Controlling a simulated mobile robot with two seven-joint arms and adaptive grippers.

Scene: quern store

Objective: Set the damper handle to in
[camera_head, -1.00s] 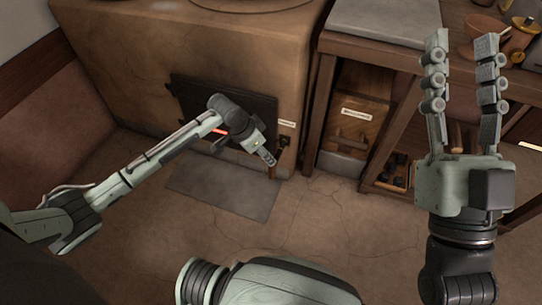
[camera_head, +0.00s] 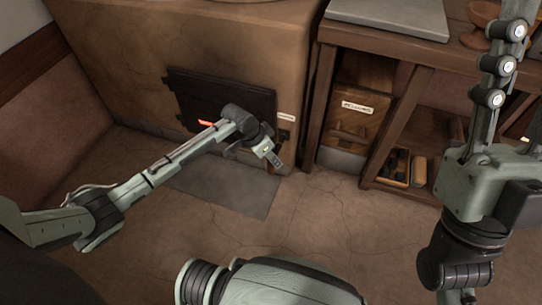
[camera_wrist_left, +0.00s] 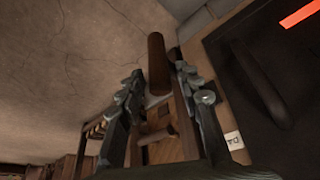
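The damper handle, a brown wooden cylinder (camera_wrist_left: 157,65), stands between my left fingers in the left wrist view. My left gripper (camera_wrist_left: 156,82) is open around it, with a visible gap on its left side. A small white label (camera_wrist_left: 234,140), partly cut off, is on the stove face beside it. In the head view my left gripper (camera_head: 272,155) is low at the stove's right front corner, below the label, and largely hides the handle. My right gripper (camera_head: 515,40) is raised at the right edge; one finger shows, standing apart, and the other is out of frame.
The clay stove (camera_head: 200,50) has a dark metal door (camera_head: 205,95) with a red glow. A dark floor plate (camera_head: 225,185) lies before it. Right of it stands a wooden bench (camera_head: 425,45) with a labelled drawer (camera_head: 360,120) and a low shelf tray (camera_head: 395,165). The floor is clear.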

